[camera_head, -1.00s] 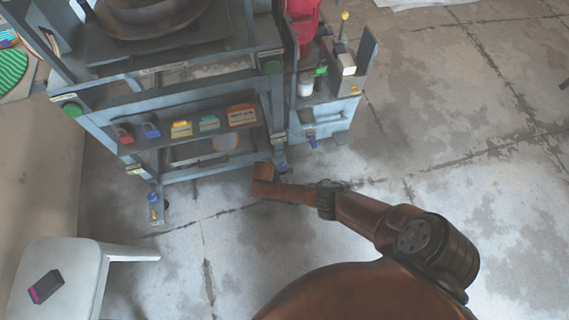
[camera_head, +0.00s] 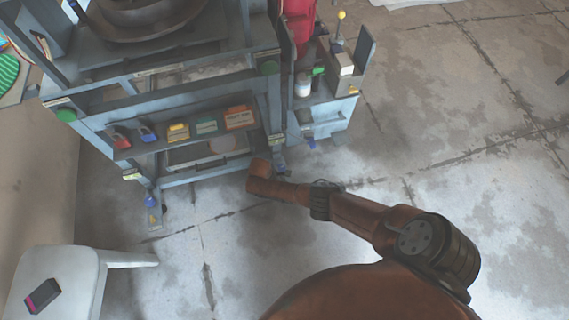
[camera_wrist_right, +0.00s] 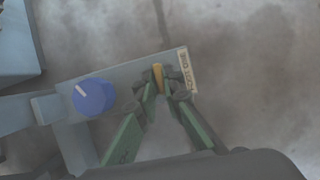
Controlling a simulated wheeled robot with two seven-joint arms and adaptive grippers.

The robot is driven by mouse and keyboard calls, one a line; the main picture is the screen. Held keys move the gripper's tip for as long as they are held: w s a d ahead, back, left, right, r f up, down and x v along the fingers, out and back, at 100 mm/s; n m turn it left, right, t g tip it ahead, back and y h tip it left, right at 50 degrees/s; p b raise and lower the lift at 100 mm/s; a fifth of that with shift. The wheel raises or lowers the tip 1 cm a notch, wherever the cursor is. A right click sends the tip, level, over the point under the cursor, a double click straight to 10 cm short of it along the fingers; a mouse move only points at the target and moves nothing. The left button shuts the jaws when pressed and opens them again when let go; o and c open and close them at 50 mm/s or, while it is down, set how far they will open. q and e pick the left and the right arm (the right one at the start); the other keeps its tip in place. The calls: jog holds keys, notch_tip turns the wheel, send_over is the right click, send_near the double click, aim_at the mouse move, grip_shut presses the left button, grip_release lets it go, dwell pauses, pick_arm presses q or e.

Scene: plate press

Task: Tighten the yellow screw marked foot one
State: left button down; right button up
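The yellow screw (camera_wrist_right: 158,77) stands on the grey-blue foot plate (camera_wrist_right: 125,75), beside a label (camera_wrist_right: 187,70) that appears to read "FOOT ONE". My right gripper (camera_wrist_right: 160,88) has its fingertips on either side of the screw and looks closed on it. In the head view my copper right arm (camera_head: 365,215) reaches to the press's near right leg. The right gripper and the screw cannot be made out there. My left gripper is in neither current view.
A blue knob (camera_wrist_right: 93,97) with a white mark sits on the same foot, left of the screw. The press frame (camera_head: 205,165) carries a shelf with several coloured blocks. A white stool (camera_head: 75,265) holds a dark box (camera_head: 42,296). Open floor lies to the right.

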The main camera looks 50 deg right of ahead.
jog(key=o, duration=0.4)
jog(key=shift+s+d+f, duration=0.1)
jog(key=shift+s+d, duration=0.05)
jog(key=shift+s, duration=0.1)
jog(key=shift+o, duration=0.2)
jog(key=shift+w, duration=0.1)
jog(key=shift+w+a+r, duration=0.1)
jog(key=shift+a+r, duration=0.15)
jog(key=shift+r, duration=0.05)
jog(key=v, duration=1.1)
jog(key=shift+r, duration=0.2)
jog(key=shift+f, duration=0.1)
